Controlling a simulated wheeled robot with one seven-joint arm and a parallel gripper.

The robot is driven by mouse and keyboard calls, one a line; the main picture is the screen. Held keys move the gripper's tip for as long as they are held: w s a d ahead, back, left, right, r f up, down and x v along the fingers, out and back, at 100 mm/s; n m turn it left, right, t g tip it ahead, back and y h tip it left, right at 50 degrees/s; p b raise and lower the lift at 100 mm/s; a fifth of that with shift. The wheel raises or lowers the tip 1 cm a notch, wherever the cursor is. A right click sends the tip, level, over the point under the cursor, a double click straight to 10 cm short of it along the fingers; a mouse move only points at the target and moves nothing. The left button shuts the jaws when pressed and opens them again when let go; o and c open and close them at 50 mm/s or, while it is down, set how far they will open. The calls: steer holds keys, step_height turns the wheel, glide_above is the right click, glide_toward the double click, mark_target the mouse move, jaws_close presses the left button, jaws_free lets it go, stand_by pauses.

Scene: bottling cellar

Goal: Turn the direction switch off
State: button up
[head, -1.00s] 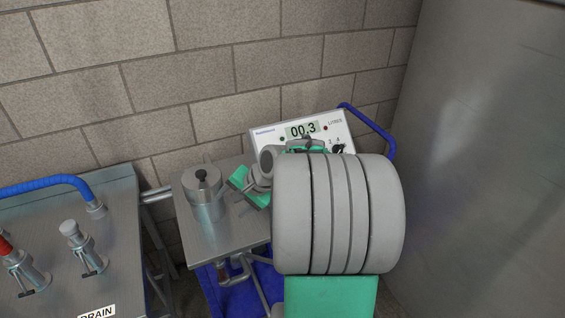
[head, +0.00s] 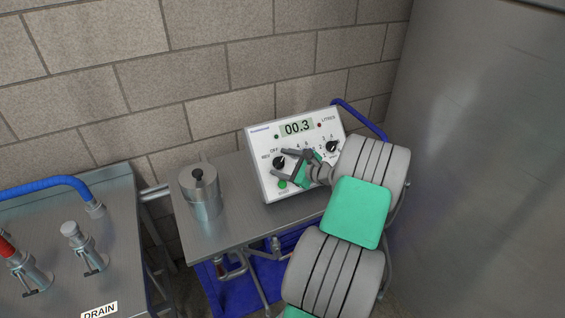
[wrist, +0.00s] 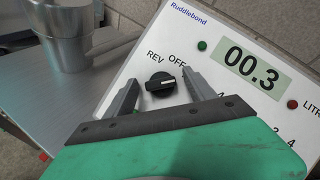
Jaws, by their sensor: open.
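The direction switch (head: 279,162) is a black rotary knob on the left of a white control panel (head: 263,146). In the wrist view the knob (wrist: 161,85) shows REV and OFF printed above it; other labels around it are hidden. Which mark its pointer is at, I cannot tell surely. My gripper (head: 286,167) is open in front of the panel. In the wrist view its fingertips (wrist: 159,80) appear on either side of the knob, with gaps between them and it. Whether they reach the knob's depth is unclear.
The panel's display (head: 297,127) reads 00.3. A second black knob (head: 332,147) is at the right, partly beside my arm, and a green button (head: 282,184) is below the switch. A metal canister (head: 203,196) stands left on the steel table (head: 228,226). A brick wall is behind.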

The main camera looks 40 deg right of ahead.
steer(key=c, duration=1.4)
